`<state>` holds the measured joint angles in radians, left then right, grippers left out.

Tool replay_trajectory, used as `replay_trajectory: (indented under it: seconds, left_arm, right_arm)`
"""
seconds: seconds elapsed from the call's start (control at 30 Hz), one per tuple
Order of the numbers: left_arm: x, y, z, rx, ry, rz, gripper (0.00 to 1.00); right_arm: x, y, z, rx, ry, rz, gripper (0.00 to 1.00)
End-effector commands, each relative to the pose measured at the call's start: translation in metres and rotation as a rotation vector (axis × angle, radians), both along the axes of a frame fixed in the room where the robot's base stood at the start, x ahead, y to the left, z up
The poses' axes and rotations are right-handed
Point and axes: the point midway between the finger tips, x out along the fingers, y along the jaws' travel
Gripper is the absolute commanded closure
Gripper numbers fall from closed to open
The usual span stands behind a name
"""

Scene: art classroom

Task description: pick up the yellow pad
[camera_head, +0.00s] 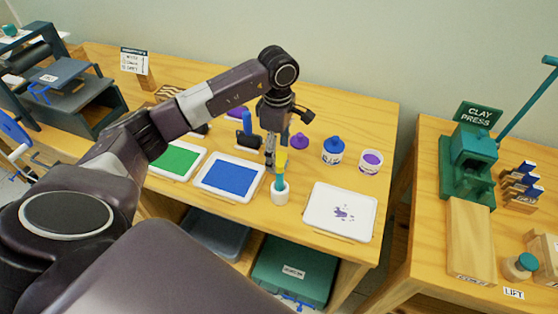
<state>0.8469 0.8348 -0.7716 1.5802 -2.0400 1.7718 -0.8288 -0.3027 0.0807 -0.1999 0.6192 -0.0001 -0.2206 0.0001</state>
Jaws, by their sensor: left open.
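A small yellow pad (282,160) sits on top of a teal handle (280,182), which stands upright in a small white cup (280,196) near the table's front edge. My left gripper (276,152) hangs down from my arm right at the yellow pad, its fingers open. The fingers and the pad overlap in the view, so I cannot tell whether they touch. My right gripper is not in view.
A blue pad (228,179) and a green pad (176,160) lie left of the cup; a white tray with purple smears (341,228) lies right. Purple and blue jars (333,150) stand behind. A clay press (468,160) stands on the right table.

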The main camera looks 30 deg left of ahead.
Motion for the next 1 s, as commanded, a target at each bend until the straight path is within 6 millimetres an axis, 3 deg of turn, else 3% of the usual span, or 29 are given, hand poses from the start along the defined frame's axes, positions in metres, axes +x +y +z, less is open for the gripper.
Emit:
replay_trajectory:
  seconds: [0.2, 0.47, 0.87, 1.0]
  left_arm:
    - [-0.001, -0.003, -0.026, -0.001, 0.002, 0.0, 0.35]
    - [0.0, -0.002, -0.029, 0.0, -0.001, -0.001, 0.35]
    - [0.0, -0.002, -0.029, 0.0, -0.001, 0.0, 0.79]
    - [0.0, -0.002, -0.028, 0.0, -0.001, 0.0, 0.8]
  right_arm:
    - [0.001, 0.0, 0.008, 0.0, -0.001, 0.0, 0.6]
    - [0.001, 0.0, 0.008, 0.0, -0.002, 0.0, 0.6]
    - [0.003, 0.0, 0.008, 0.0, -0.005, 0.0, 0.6]
    - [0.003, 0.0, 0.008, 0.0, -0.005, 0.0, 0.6]
